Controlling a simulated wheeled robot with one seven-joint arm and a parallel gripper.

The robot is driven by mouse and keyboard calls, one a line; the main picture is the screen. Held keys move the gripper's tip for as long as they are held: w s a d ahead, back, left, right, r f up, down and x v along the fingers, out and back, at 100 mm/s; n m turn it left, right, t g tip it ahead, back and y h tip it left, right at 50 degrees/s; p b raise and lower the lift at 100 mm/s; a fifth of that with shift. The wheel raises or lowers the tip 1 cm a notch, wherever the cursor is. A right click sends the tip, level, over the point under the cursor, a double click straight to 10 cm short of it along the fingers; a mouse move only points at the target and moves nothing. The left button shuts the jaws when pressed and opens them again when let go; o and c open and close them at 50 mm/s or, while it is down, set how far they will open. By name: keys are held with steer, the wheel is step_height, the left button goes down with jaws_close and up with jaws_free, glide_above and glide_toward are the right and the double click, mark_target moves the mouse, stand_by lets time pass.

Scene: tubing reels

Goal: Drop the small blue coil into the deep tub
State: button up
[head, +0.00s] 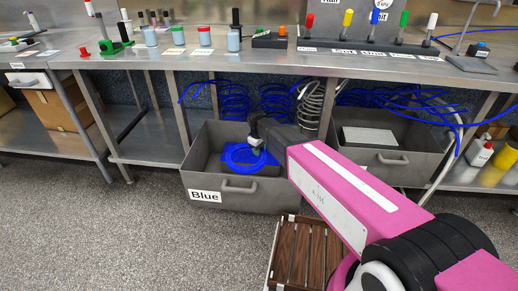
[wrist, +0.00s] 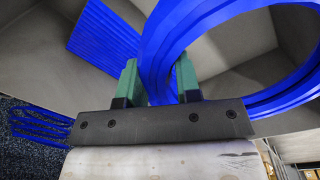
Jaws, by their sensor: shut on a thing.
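My gripper (head: 256,140) is shut on the small blue coil (head: 235,156). In the wrist view the coil (wrist: 215,22) passes between the two green fingers and curves away to the right. In the head view the coil shows at the opening of the grey tub (head: 232,199) labelled "Blue", below and left of the gripper. I cannot tell whether the coil touches the tub's floor or walls. The tub's grey inner wall (wrist: 225,55) shows behind the coil. A ribbed blue piece (wrist: 100,40) shows upper left in the wrist view; I cannot tell whether it belongs to the held coil.
A second grey tub (head: 393,168) on the right holds a pale flat box (head: 368,139). Blue coiled hoses (head: 234,101) hang behind the tubs, under the steel bench (head: 225,62). A brown slatted crate (head: 305,255) stands on the floor in front. The floor at left is clear.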

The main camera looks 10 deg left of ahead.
steer(key=o, duration=1.1)
steer(key=r, duration=1)
steer(key=shift+s+a+r, duration=0.15)
steer(key=shift+s+r, duration=0.15)
steer(key=shift+r, duration=0.1)
